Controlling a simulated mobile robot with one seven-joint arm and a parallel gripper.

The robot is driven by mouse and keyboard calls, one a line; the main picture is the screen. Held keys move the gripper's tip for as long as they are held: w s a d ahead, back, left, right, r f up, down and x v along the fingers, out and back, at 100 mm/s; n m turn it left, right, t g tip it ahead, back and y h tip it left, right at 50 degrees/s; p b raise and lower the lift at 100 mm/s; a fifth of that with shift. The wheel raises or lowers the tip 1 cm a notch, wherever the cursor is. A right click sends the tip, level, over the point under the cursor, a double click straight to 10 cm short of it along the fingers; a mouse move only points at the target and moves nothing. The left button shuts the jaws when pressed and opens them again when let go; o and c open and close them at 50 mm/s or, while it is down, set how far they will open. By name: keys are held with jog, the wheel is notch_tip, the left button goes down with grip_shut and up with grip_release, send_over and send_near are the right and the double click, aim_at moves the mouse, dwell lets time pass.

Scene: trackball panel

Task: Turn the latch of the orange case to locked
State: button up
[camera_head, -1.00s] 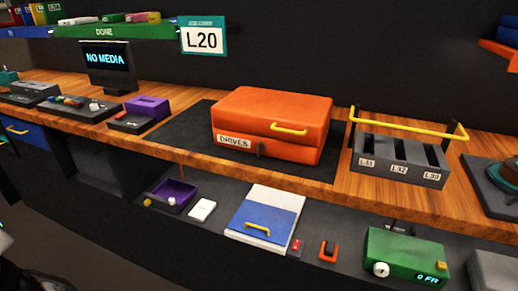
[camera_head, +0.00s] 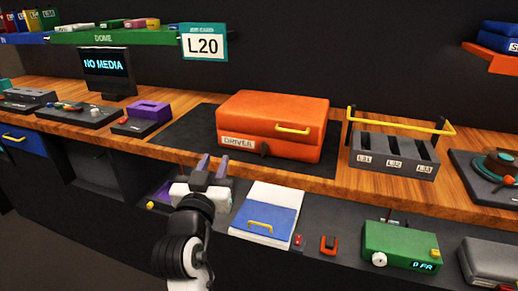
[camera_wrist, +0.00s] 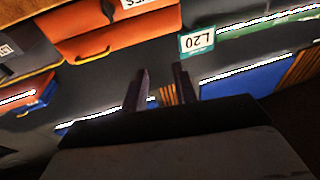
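The orange case (camera_head: 272,118) sits closed on a dark mat (camera_head: 178,142) on the wooden counter. My gripper (camera_head: 213,166) is in front of and below the counter edge, left of the latch and apart from the case. In the wrist view its two fingers (camera_wrist: 160,85) stand apart with nothing between them. The case (camera_wrist: 118,32) also shows there, tilted, at the upper left.
A slotted rack (camera_head: 396,160) with a yellow bar stands right of the case. A purple item (camera_head: 149,109) and a black screen (camera_head: 107,68) stand left. The lower shelf holds a blue-and-white box (camera_head: 268,212) and a green device (camera_head: 402,244). The mat before the case is clear.

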aim_at(262, 145)
jog(key=d+f+m+g+h, duration=0.2)
jog(key=d+f+m+h, duration=0.15)
jog(key=d, duration=0.25)
jog(key=shift+n+y, duration=0.25)
jog(key=shift+n, duration=0.2)
jog(key=x, duration=0.4)
jog(key=p+x, duration=0.1)
jog(key=x, duration=0.4)
jog(key=p+x, duration=0.1)
jog(key=x, duration=0.3)
jog(key=shift+w+a+f, duration=0.15)
jog(key=shift+w+f, duration=0.05)
jog(key=shift+w, duration=0.2)
grip_shut()
